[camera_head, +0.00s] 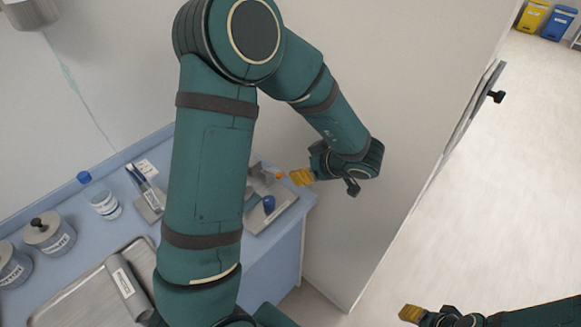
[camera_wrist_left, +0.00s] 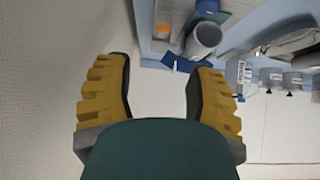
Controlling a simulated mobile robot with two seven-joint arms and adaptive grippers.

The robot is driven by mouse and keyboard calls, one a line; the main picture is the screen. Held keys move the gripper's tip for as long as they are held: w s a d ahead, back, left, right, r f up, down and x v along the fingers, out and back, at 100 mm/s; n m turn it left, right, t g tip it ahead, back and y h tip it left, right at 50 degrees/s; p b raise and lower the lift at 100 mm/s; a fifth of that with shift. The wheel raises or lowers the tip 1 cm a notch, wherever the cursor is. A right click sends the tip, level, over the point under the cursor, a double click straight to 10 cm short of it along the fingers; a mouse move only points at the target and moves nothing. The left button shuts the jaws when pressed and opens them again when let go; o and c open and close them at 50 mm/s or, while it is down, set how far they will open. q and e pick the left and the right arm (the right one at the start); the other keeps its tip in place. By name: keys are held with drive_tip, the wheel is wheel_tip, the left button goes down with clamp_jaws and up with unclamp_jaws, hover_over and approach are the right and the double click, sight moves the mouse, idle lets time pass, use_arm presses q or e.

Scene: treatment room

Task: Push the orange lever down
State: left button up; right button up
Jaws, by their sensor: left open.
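The orange lever (camera_head: 280,175) shows as a small orange piece at the right end of the blue counter, beside a grey block. In the left wrist view an orange patch (camera_wrist_left: 163,29), probably the same lever, lies beyond the fingers, near the top. My left gripper (camera_head: 301,177) is just right of the lever in the head view; its yellow fingers (camera_wrist_left: 158,95) are apart with nothing between them. Whether it touches the lever cannot be told. My right gripper (camera_head: 410,313) is at the bottom right, away from the counter; its jaw opening is unclear.
Labelled jars (camera_head: 50,233), a white bottle (camera_head: 105,205) and a metal tray (camera_head: 88,296) occupy the counter's left. A pale wall stands behind; open floor (camera_head: 500,170) lies right.

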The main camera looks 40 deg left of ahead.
sight(280, 174)
use_arm(q)
drive_tip(key=b+x, duration=0.2)
drive_tip(key=x, duration=1.1)
drive_tip(key=shift+s+a+f+b, duration=0.15)
drive_tip(key=shift+a+f+b, duration=0.05)
drive_tip(key=shift+a+b, duration=0.1)
drive_tip(key=shift+d, duration=0.1)
clamp_jaws()
